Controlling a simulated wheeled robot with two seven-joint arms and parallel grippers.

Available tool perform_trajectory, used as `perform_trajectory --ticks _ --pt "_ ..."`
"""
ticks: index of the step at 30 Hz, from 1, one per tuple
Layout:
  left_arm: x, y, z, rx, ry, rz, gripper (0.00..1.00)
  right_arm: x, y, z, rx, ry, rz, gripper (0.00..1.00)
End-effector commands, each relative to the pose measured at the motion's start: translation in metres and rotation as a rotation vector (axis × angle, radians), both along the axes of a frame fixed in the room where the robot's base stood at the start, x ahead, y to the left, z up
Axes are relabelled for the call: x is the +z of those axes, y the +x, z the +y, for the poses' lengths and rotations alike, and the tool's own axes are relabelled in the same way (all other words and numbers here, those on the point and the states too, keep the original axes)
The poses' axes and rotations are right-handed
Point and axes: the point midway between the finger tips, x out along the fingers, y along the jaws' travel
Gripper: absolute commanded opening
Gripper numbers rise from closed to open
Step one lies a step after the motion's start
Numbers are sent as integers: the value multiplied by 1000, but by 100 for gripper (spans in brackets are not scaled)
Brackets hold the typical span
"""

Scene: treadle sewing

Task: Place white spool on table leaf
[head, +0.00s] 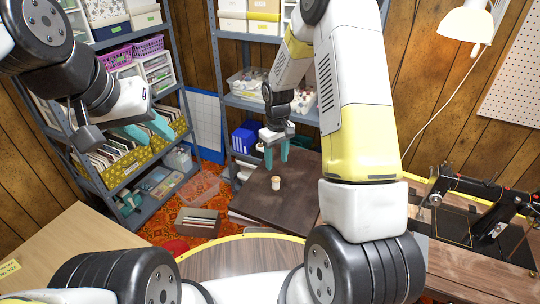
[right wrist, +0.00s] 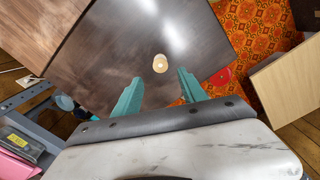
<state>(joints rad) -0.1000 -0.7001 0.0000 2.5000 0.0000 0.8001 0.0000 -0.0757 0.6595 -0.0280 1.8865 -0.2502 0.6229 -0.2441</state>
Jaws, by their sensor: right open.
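The white spool (head: 275,183) stands on the dark wood table leaf (head: 252,206), near its middle. It also shows in the right wrist view (right wrist: 160,63) on the bare dark leaf (right wrist: 110,50). My right gripper (head: 276,160) is open above and behind the spool, with teal fingers pointing down. In the right wrist view the spool lies ahead of and between the open fingertips (right wrist: 160,82), apart from both. My left gripper (head: 148,130) is at the upper left, far from the leaf. Its teal fingers look apart, with nothing seen between them.
A metal shelf (head: 125,175) with boxes and bins is at the left. An open box (head: 190,223) sits on the orange carpet. A light wood table (head: 75,245) is at the lower left. The leaf around the spool is clear.

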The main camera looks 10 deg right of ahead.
Motion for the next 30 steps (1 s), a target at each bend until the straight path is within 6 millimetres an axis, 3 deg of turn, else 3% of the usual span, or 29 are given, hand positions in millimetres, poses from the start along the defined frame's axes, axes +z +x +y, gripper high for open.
perform_trajectory --ticks 8,11,14,18,21,27,30 --pt "0 0 0 0 0 0 36 37 -2 -1 -14 6 -16 49" --pt "0 0 0 0 0 0 36 72 -10 -3 -46 20 -57 49" --pt "0 0 0 0 0 0 36 120 -27 -6 -99 44 -114 49" --pt "0 0 0 0 0 0 36 184 -64 -10 -177 89 -198 49" --pt "0 0 0 0 0 0 36 221 -96 -12 -231 124 -256 49" --pt "0 0 0 0 0 0 36 273 -166 -13 -330 206 -369 49" --pt "0 0 0 0 0 0 36 286 -198 -13 -371 247 -418 49"
